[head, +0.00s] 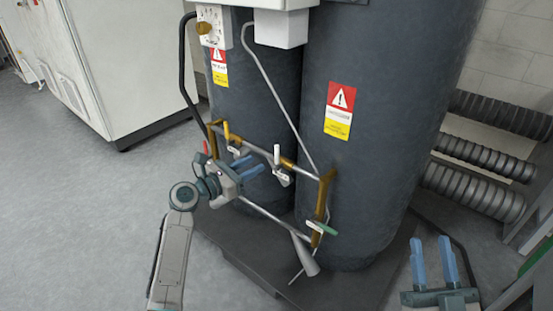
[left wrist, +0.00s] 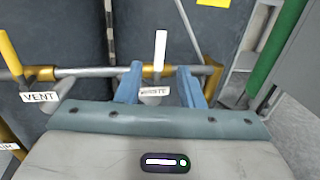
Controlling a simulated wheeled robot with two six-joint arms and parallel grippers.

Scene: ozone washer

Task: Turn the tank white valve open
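The white valve handle (head: 277,154) stands upright on the brass and steel pipe in front of the dark tanks. It also shows in the left wrist view (left wrist: 160,50), with a tag below it that seems to read "WASTE". My left gripper (head: 256,168) is open, to the left of the white valve in the head view. In the left wrist view its two blue fingers (left wrist: 160,76) are apart, with the white handle appearing between and beyond them; I see no clear contact. My right gripper (head: 433,250) is open and empty at the lower right.
A yellow handle (head: 227,130) with a "VENT" tag (left wrist: 39,97) is left of the white valve. A red handle (head: 205,147) is beside my left wrist. A green handle (head: 322,228) sits lower right on the pipework. A thin pipe (head: 275,85) runs down between the tanks.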

